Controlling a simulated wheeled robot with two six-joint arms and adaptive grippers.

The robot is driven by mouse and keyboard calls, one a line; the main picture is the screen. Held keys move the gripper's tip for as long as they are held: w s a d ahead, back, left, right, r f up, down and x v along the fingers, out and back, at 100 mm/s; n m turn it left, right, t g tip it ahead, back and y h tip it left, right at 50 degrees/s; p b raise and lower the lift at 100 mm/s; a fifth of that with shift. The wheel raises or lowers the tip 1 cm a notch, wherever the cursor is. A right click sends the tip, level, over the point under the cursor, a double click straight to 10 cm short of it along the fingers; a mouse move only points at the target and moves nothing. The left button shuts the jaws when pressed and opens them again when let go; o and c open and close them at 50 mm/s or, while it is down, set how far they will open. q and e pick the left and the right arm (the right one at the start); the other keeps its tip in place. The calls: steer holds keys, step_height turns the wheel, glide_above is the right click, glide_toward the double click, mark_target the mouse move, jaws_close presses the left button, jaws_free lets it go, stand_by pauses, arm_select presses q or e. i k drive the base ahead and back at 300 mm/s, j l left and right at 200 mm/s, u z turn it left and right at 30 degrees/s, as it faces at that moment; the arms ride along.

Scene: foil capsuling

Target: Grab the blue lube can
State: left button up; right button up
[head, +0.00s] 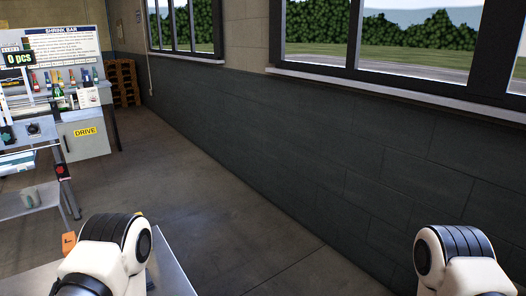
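I cannot make out a blue lube can in the head view. Small bottles and bottle-shaped items (62,88) stand at the workbench at the far left, too small to tell apart with certainty. Only rounded white-and-black links of my two arms show along the bottom edge, one at the left and one at the right. Neither gripper is in view.
A bench under a "SHRINK BAR" board (60,42) stands at the left, with a grey "DRIVE" cabinet (85,140). A grey tabletop (172,270) lies at the lower left, near an orange item (68,243). Wooden pallets (124,82) stand behind. The floor (215,215) is clear beside the wall.

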mark_target(87, 77)
steer(key=i+l+z, duration=0.2)
steer(key=i, duration=0.2)
steer(key=i+l+z, duration=0.4)
steer(key=i, duration=0.4)
steer(key=i+j+u, duration=0.2)
steer(key=i+u, duration=0.3)
steer(key=i+l+u, duration=0.1)
steer(key=i+u, duration=0.35)
steer(key=i, duration=0.25)
steer(key=i+l+u, duration=0.3)
steer(key=i+u, duration=0.2)
steer(key=i, duration=0.15)
steer(key=i+j+u, duration=0.2)
steer(key=i+u, duration=0.2)
steer(key=i, duration=0.65)
steer(key=i+l+u, duration=0.1)
steer(key=i+u, duration=0.3)
steer(key=i, duration=0.6)
